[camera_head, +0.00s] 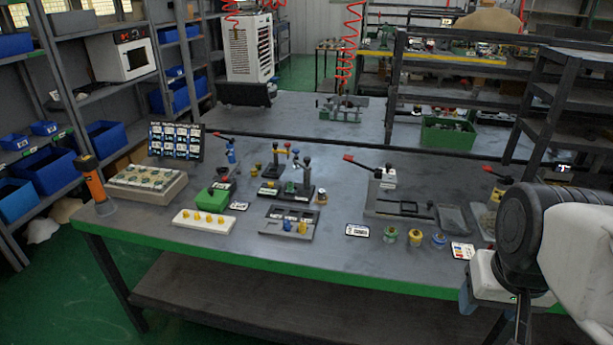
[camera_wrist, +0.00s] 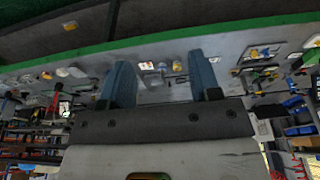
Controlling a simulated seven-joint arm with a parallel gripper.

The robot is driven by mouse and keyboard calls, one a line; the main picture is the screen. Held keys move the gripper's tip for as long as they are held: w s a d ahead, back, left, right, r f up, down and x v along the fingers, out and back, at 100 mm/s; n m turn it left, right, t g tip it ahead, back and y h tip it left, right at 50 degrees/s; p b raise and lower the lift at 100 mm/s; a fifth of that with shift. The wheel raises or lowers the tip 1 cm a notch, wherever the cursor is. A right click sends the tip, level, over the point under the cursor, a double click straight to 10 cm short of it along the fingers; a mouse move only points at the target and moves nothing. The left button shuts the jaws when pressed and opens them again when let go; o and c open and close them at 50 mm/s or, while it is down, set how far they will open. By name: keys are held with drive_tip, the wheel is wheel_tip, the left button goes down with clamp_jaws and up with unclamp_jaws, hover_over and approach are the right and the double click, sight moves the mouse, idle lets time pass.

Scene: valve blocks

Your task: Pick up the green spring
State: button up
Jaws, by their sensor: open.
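The green spring looks to be the small green coil-like piece (camera_head: 390,234) standing on the workbench near its front edge, left of a yellow piece (camera_head: 415,237) and a blue piece (camera_head: 439,240). I cannot single it out in the wrist view, where the small parts are tiny. My gripper is at the lower right of the head view, in front of the bench edge and to the right of the green piece, well apart from it. In the wrist view its two blue fingers (camera_wrist: 163,82) are spread apart with nothing between them.
The grey workbench (camera_head: 340,255) has a green front edge. Printed cards (camera_head: 357,230) lie beside the small pieces. A red-handled lever fixture (camera_head: 388,180) and a grey tray (camera_head: 453,218) stand behind. Knobbed blocks (camera_head: 290,193) fill the middle. Black shelving rises at the right.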

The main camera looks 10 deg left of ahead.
drive_tip(key=w+a+r+n, duration=0.2)
drive_tip(key=w+a, duration=0.2)
drive_tip(key=w, duration=0.6)
drive_tip(key=w+a+r+n+g, duration=0.15)
drive_tip(key=w+a, duration=0.25)
drive_tip(key=w, duration=0.7)
drive_tip(key=w+a+r+n+t, duration=0.1)
drive_tip(key=w+a+r+n, duration=0.2)
drive_tip(key=w, duration=0.7)
drive_tip(key=n+g, duration=0.2)
drive_tip(key=n, duration=0.7)
hover_over(290, 183)
drive_tip(key=f, duration=2.6)
drive_tip(key=shift+s+d+f, duration=0.2)
drive_tip(key=shift+d+f, duration=0.05)
drive_tip(key=shift+w+a+f, duration=0.15)
drive_tip(key=shift+a+f, duration=0.15)
drive_tip(key=shift+f, duration=0.05)
drive_tip(key=shift+f, duration=1.3)
